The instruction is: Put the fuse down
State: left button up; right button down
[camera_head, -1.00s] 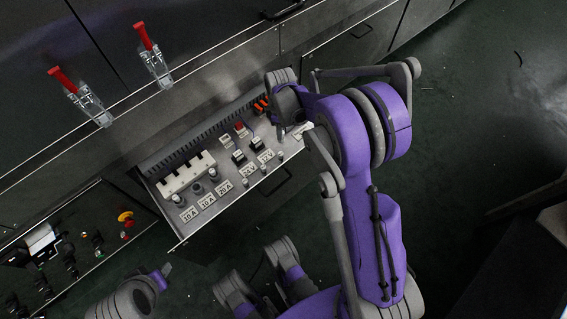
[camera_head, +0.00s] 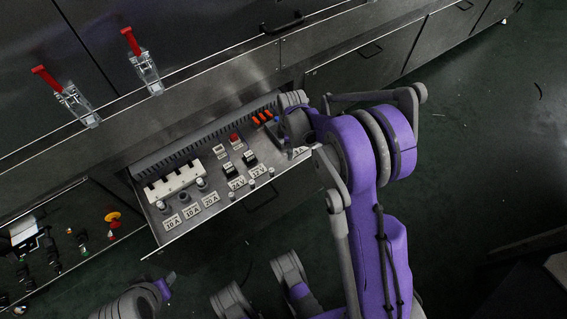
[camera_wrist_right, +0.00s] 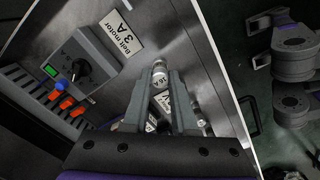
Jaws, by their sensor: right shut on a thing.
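My right gripper (camera_wrist_right: 158,82) is shut on a small cylindrical fuse (camera_wrist_right: 159,72) marked "16 A", with its pale end showing between the fingertips. In the head view my right gripper (camera_head: 286,143) is over the right end of the pulled-out control panel (camera_head: 161,238), and the fuse cannot be made out there. On the panel's left part are round holders above amp labels. The left holder (camera_head: 160,205) and right holder (camera_head: 202,184) have pale tops; the middle holder (camera_head: 184,195) looks dark. My left gripper (camera_head: 168,283) is only partly visible at the bottom left, its jaws unclear.
The panel carries a white fuse block (camera_head: 175,183), black switches (camera_head: 250,160) and orange levers (camera_head: 263,116). Two red-handled clamps (camera_head: 140,65) stand on the cabinet behind. Green floor (camera_head: 480,130) lies to the right.

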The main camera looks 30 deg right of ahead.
jog(key=shift+f+b, duration=0.65)
jog(key=shift+f, duration=2.05)
jog(key=shift+f, duration=0.2)
jog(key=c, duration=0.7)
grip_release()
jog(key=shift+r, duration=0.15)
